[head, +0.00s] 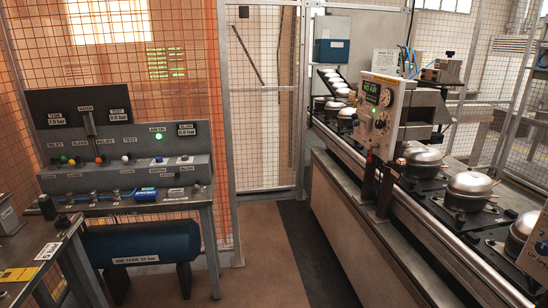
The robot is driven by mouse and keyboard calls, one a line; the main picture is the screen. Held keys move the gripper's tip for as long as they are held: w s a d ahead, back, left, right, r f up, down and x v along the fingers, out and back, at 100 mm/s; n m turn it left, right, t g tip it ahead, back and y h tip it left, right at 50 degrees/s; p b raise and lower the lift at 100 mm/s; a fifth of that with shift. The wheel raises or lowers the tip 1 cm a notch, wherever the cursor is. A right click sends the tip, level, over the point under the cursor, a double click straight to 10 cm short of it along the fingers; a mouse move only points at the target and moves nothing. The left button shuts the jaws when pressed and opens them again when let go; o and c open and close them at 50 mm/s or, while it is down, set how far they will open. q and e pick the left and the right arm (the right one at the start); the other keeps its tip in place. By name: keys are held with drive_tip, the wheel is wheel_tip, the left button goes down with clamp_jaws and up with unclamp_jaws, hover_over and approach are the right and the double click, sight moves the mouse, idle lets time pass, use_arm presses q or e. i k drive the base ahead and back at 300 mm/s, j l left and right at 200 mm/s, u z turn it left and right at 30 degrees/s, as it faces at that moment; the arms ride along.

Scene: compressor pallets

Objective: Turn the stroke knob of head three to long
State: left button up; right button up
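A cream control box (386,112) stands over the conveyor at right centre. Its face has a green-lit display, a round gauge (386,97) and a small round dial or knob (380,124) below. Neither of my grippers is in view.
The conveyor (420,222) carries several silver compressors (470,190). At left stands a bench panel (120,175) with coloured lever balls, above a blue air tank (140,246). A mesh fence (200,110) closes the back. The floor (268,250) between bench and conveyor is clear.

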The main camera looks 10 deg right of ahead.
sight(450, 54)
drive_tip(key=i, duration=1.3)
drive_tip(key=i+z, duration=0.2)
drive_tip(key=i, duration=0.4)
drive_tip(key=i+j+z, duration=0.15)
drive_tip(key=i, duration=0.4)
